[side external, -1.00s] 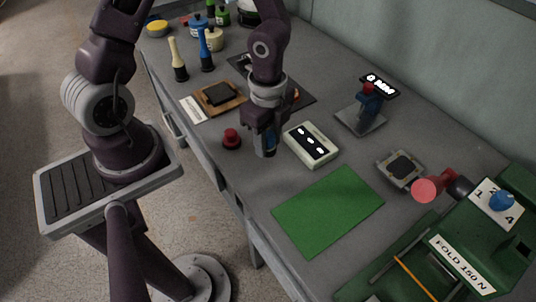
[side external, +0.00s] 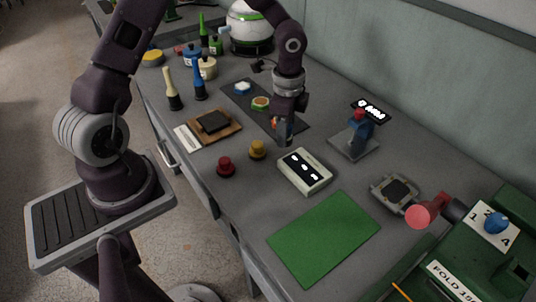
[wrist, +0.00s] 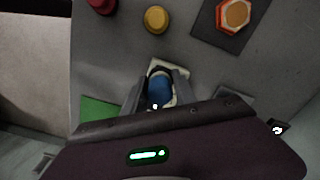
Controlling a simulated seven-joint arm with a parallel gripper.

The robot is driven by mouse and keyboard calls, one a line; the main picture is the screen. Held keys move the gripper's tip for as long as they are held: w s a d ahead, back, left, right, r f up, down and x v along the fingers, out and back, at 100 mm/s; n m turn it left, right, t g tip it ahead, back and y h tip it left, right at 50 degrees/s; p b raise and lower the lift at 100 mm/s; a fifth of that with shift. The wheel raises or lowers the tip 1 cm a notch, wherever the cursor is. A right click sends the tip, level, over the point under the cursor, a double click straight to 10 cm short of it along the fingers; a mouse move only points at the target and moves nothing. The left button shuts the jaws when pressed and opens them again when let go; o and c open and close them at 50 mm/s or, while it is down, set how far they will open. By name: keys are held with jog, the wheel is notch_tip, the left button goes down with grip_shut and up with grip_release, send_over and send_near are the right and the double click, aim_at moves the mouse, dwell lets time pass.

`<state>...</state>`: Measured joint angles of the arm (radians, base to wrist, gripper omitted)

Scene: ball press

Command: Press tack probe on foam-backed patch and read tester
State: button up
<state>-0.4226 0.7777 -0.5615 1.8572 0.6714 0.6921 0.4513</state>
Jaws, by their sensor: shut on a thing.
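My gripper (side external: 284,136) is shut on a blue thing, which shows between the fingers in the wrist view (wrist: 160,90). Most of it is hidden, so I cannot tell if it is the tack probe. The gripper is above the bench, behind a pale box with a lit display (side external: 305,171). A dark square pad (side external: 213,121) lies on a tan board with a white label at left. A blue upright piece with a red top (side external: 358,128) stands on a grey plate, beside a black readout (side external: 371,110) with small digits. I cannot tell which is the tester.
A red knob (side external: 226,167) and a yellow knob (side external: 257,149) stand left of the pale box. A dark mat (side external: 238,97) bears small coloured pieces. A green mat (side external: 323,238) lies in front. A green machine (side external: 480,255) fills the right corner. Bottles stand at back left.

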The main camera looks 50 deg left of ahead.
jog(key=w+a+n, duration=0.5)
jog(key=w+a, duration=0.5)
jog(key=a, duration=0.4)
jog(key=shift+w+a+f, duration=0.15)
jog(key=shift+f, duration=1.5)
jog(key=shift+w+a+f, duration=0.1)
jog(key=shift+w+f, duration=0.05)
jog(key=shift+f, duration=1.45)
jog(key=shift+f, duration=0.5)
notch_tip(320, 180, up, 7)
